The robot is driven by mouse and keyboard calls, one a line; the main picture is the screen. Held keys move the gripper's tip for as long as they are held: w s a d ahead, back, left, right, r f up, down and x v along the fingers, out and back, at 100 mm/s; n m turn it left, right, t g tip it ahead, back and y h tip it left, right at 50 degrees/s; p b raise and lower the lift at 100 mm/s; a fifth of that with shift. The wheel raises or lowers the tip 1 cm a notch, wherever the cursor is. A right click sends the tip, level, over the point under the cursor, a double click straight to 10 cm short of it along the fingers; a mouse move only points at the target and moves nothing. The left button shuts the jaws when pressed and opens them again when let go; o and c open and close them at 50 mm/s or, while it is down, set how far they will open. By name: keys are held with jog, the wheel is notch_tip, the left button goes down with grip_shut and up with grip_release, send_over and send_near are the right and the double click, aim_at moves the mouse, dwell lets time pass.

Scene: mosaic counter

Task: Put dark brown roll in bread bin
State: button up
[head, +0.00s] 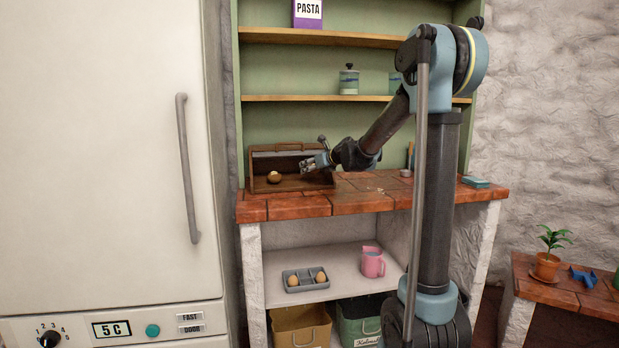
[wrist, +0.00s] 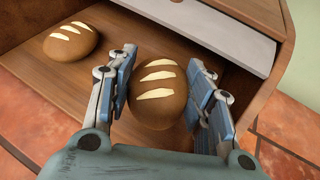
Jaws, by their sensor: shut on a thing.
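The bread bin (head: 262,184) is an open-fronted wooden box with a top handle on the tiled counter. In the wrist view its wooden floor (wrist: 48,88) and a pale raised panel show. My gripper (head: 308,165) is at the right part of the bin's opening in the head view. Its blue-padded fingers (wrist: 166,100) are shut on a brown roll (wrist: 158,92) with pale slashes. The held roll is over the bin floor near its front edge; whether it touches the floor I cannot tell. Its lower side is hidden.
A similar brown roll (wrist: 71,39) lies in the bin at left; it also shows in the head view (head: 274,177). The bin's side wall (wrist: 268,85) stands close right of my gripper. Shelves rise behind the counter (head: 345,202). A fridge (head: 110,150) stands at left.

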jog(key=shift+w+a, duration=0.7)
jog(key=shift+w, duration=0.2)
jog(key=shift+f, duration=1.8)
jog(key=shift+f, duration=0.15)
jog(key=o, duration=1)
jog(key=shift+s+f, duration=0.1)
jog(key=shift+f, duration=0.05)
jog(key=shift+r, duration=0.25)
jog(key=v, duration=1.2)
jog(key=shift+r, duration=0.1)
